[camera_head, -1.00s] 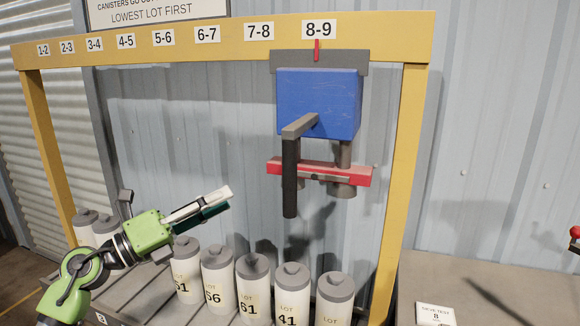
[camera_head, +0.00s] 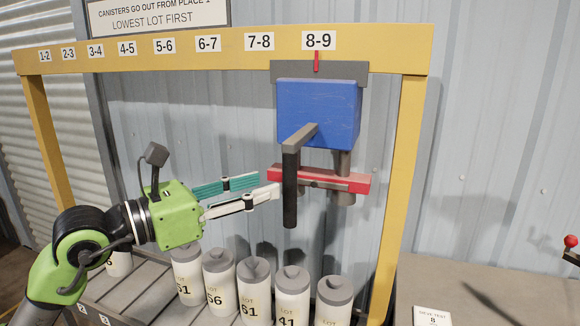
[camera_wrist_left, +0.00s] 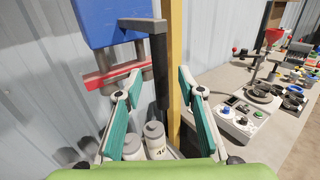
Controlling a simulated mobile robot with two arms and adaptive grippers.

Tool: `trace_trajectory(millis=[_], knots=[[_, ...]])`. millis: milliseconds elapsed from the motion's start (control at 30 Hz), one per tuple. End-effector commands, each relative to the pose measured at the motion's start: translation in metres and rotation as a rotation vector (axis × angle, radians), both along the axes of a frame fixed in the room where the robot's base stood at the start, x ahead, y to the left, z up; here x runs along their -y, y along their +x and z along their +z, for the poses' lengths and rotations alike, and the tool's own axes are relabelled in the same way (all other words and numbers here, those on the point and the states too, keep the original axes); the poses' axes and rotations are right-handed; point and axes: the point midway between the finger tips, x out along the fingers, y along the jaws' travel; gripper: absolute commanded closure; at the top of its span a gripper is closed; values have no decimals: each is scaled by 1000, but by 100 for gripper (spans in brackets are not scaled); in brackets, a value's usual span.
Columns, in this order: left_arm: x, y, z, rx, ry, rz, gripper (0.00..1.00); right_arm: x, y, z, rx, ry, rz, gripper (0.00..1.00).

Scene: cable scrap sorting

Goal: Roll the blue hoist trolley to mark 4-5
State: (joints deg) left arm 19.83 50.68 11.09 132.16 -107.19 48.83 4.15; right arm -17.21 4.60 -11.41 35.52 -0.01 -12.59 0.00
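The blue hoist trolley (camera_head: 318,112) hangs from the yellow beam (camera_head: 380,46), its red pointer (camera_head: 316,62) under mark 8-9. A black handle (camera_head: 290,190) hangs down from a grey arm at its front, with a red crossbar (camera_head: 345,182) behind. Mark 4-5 (camera_head: 127,48) is far to the left on the beam. My left gripper (camera_head: 268,184) is open, its fingertips just left of the handle in the head view. In the left wrist view the handle (camera_wrist_left: 161,75) shows between the spread fingers, without visible grip. My right gripper is not in view.
Several white lot canisters (camera_head: 219,282) with grey lids stand on the rack below the trolley. A yellow post (camera_head: 401,190) stands right of it. A bench (camera_head: 490,285) with a control box (camera_wrist_left: 240,118) is farther right. Space left of the trolley under the beam is open.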

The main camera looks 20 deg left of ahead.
Motion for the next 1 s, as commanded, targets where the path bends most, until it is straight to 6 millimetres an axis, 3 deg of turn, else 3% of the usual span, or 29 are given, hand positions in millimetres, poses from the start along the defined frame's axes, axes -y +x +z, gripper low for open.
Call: trace_trajectory(millis=[200, 433, 867, 1000], knots=[[21, 30, 6, 1, -4, -1, 64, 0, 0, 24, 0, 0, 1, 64], [39, 55, 3, 0, -4, -1, 64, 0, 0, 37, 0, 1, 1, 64], [45, 63, 0, 1, -1, 0, 64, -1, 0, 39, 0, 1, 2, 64], [45, 63, 0, 0, 0, 0, 98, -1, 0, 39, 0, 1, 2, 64]])
